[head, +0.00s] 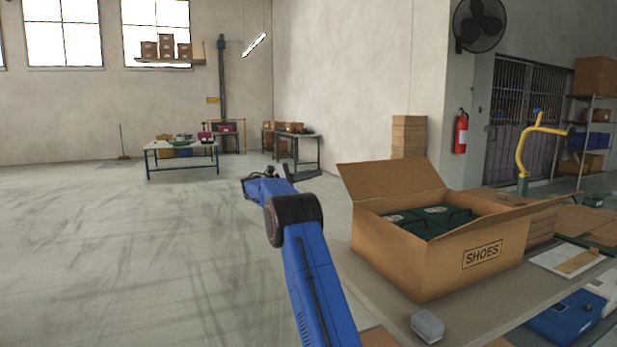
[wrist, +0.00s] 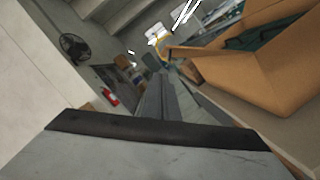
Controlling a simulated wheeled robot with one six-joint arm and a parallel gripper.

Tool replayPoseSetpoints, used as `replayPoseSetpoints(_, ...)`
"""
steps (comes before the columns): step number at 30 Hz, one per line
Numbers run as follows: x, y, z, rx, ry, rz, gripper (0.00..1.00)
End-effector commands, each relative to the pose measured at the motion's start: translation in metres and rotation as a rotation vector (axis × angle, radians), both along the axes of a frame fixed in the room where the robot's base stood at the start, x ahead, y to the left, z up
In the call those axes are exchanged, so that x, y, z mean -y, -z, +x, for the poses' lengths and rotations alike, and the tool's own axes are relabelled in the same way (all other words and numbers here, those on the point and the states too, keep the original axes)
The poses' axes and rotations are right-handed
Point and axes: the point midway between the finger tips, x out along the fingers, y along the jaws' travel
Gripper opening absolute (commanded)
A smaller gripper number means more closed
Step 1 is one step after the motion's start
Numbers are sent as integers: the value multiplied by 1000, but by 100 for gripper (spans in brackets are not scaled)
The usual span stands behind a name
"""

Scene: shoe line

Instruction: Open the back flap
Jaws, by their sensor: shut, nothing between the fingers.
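A brown cardboard box (head: 440,257) marked SHOES stands on the table, with dark green shoe boxes (head: 432,218) inside. Its top is open. The far flap (head: 392,180) stands up and leans outward. Another flap (head: 530,205) juts out to the right over the box's edge. My gripper (head: 303,175) is left of the box, apart from the far flap, shut and empty. In the wrist view my shut fingers (wrist: 163,98) point past the box (wrist: 262,75), which lies at the upper right. The box's near side flaps are not clear to me.
The box's table (head: 385,285) also carries a small grey block (head: 427,326) near its front edge and a white sheet (head: 566,260) at right. A yellow post (head: 522,155) stands behind. The floor at left is clear.

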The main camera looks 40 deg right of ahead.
Motion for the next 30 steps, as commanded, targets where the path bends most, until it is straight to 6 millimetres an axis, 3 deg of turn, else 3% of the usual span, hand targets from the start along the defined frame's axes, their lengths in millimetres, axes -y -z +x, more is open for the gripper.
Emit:
replayPoseSetpoints(8, -3, -1, 0, 2, -2, 2, 0)
replayPoseSetpoints(13, -10, -9, -12, 29, -23, 43, 0)
replayPoseSetpoints(22, -41, -21, -60, 134, -104, 214, 0)
replayPoseSetpoints(30, -78, -20, -112, 244, -165, 374, 0)
